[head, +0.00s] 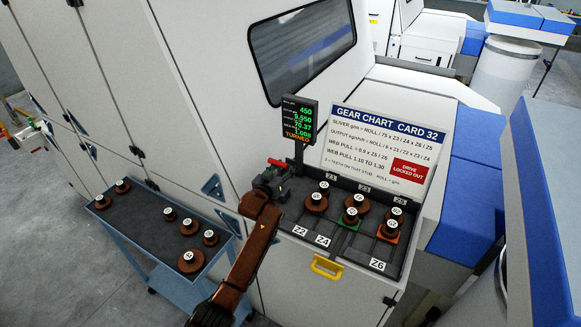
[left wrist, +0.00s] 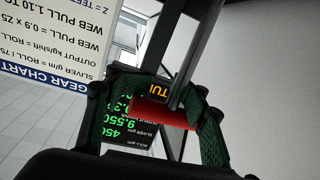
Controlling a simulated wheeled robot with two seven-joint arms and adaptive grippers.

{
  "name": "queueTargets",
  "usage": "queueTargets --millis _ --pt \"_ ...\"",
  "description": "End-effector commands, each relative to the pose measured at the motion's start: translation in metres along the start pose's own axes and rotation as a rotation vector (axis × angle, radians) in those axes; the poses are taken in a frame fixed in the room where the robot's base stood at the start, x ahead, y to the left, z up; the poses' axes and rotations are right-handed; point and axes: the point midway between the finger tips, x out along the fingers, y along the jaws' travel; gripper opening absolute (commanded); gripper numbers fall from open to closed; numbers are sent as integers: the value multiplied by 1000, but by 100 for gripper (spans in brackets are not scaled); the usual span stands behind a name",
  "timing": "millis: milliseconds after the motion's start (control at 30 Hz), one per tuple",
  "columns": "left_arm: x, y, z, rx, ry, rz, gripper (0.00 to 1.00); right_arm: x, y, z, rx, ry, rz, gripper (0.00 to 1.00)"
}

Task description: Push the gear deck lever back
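A red handle (head: 278,163), which looks like the gear deck lever, stands at the back left corner of the dark gear deck (head: 350,243). My left gripper (head: 270,178) is right at it, and its dark fingers hide the lever's lower part. In the left wrist view, a red bar (left wrist: 163,113) lies between the two green-padded fingers of my left gripper (left wrist: 155,92). The fingers stand wide apart, and I cannot tell whether they touch the bar. My right gripper is not in view.
A display on a post (head: 299,120) stands close behind the lever, beside the gear chart card (head: 385,145). Several brown gears (head: 316,203) sit on the deck. A yellow handle (head: 327,268) is at its front. A blue cart (head: 165,262) with gears stands left.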

Motion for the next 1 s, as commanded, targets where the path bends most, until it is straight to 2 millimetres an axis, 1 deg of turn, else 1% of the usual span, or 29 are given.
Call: queueTargets --millis 33,200,367,700,900,1000 --pt "-3 -11 -20 11 32 -12 39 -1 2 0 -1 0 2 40" --pt "-2 -10 -20 15 32 -12 51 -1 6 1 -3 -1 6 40" --pt "0 -4 -19 18 29 -11 62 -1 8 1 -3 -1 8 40" --pt "4 7 -12 21 17 -6 86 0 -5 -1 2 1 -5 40" --pt "4 8 -9 20 12 -5 86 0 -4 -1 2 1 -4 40" --pt "4 7 -8 19 11 -6 86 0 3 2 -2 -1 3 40"
